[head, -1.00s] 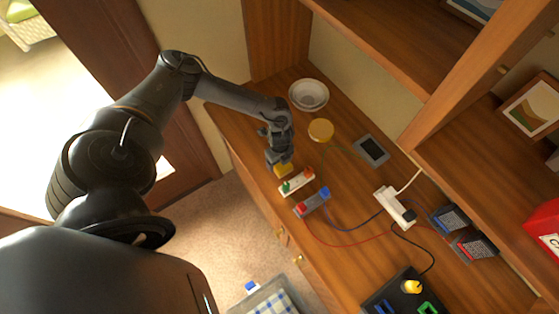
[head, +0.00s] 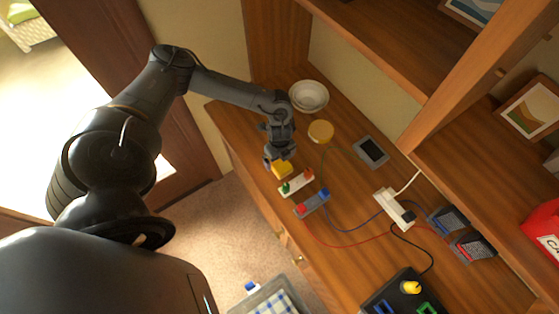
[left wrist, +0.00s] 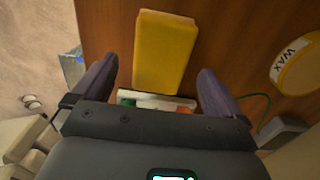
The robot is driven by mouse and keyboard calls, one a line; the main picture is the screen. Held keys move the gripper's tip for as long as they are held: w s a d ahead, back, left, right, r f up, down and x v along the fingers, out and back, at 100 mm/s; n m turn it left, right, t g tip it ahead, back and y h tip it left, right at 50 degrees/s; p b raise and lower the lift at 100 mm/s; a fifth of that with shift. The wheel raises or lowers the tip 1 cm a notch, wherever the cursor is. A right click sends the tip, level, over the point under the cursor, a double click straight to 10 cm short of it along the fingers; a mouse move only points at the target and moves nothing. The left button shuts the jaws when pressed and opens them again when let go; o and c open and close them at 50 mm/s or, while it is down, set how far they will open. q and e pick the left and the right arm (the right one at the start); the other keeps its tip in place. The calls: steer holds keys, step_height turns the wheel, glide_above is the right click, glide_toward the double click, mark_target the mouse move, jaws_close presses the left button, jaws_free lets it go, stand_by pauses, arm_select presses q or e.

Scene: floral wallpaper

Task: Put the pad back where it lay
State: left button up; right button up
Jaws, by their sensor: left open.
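The yellow block-shaped pad (head: 282,170) lies on the wooden desk top near its front edge, just behind a small white board. It also shows in the left wrist view (left wrist: 165,50), its lower part between my fingers with a gap on both sides. My left gripper (head: 271,160) is open beside the pad in the head view. In the left wrist view its two dark fingers (left wrist: 156,80) stand apart and do not appear to touch the pad. My right gripper is not in view.
A white board with green and red posts (head: 297,184) and a grey-blue block (head: 312,202) with wires sit close by. A round yellow wax tin (head: 320,131), a white bowl (head: 309,96), a dark-screened device (head: 371,150) and a power strip (head: 394,207) stand farther back.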

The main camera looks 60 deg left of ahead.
mark_target(280, 162)
arm_select(q)
step_height(280, 162, up, 7)
steer(key=w+d+r+n+t+h, duration=0.1)
steer(key=w+d+r+t+h, duration=0.15)
steer(key=d, duration=1.35)
steer(key=w+d+r+t+h, duration=0.1)
steer(key=d+r+t+h, duration=0.2)
steer(key=d, duration=1.3)
steer(key=s+a+r+n+g+y, duration=0.2)
steer(key=s+a+n+y, duration=0.3)
steer(key=s+a+n, duration=0.7)
steer(key=shift+r+n+p, duration=0.15)
steer(key=shift+n+p, duration=0.3)
steer(key=shift+n, duration=0.35)
steer(key=shift+r, duration=0.1)
